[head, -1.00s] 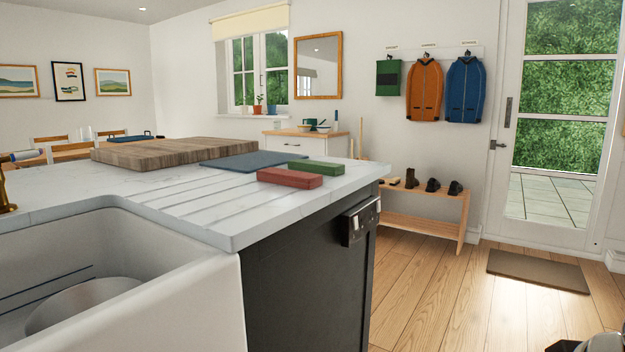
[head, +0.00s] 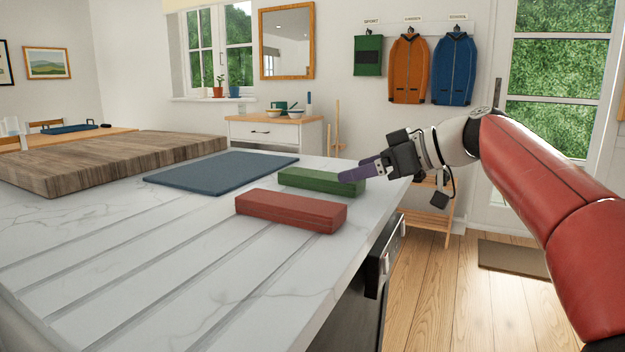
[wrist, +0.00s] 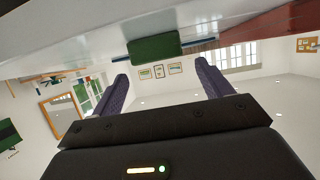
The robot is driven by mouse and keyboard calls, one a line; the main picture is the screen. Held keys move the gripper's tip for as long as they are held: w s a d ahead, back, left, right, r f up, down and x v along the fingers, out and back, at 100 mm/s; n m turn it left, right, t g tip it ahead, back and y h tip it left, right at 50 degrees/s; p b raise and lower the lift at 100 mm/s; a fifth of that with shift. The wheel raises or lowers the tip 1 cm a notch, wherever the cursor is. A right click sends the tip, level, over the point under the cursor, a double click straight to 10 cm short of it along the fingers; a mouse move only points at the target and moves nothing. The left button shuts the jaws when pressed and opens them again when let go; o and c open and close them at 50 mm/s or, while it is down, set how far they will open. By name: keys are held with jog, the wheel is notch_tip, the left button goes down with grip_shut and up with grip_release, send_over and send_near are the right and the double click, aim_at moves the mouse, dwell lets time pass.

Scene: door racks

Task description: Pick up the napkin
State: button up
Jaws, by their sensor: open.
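Nothing in view is plainly a napkin. A green oblong, block-like piece (head: 310,181) lies on the white counter near its right edge, and I cannot tell whether it is folded cloth. A similar red piece (head: 290,211) lies nearer the camera. My gripper (head: 347,177) is open, with purple fingers, at the green piece's right end. In the head view I cannot tell whether they touch. In the wrist view, where the room looks upside down, the green piece (wrist: 155,48) shows ahead between the two fingers, with nothing held. The red piece (wrist: 270,30) is off to the right.
A blue flat mat (head: 222,171) lies behind the two pieces, with a thick wooden board (head: 110,158) to its left. The counter's grooved front part (head: 150,270) is clear. The floor right of the counter is open up to a doormat (head: 520,258).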

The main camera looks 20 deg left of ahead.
aim_at(321, 181)
jog(key=x, duration=0.6)
jog(key=shift+p, duration=0.35)
jog(key=c, duration=1.1)
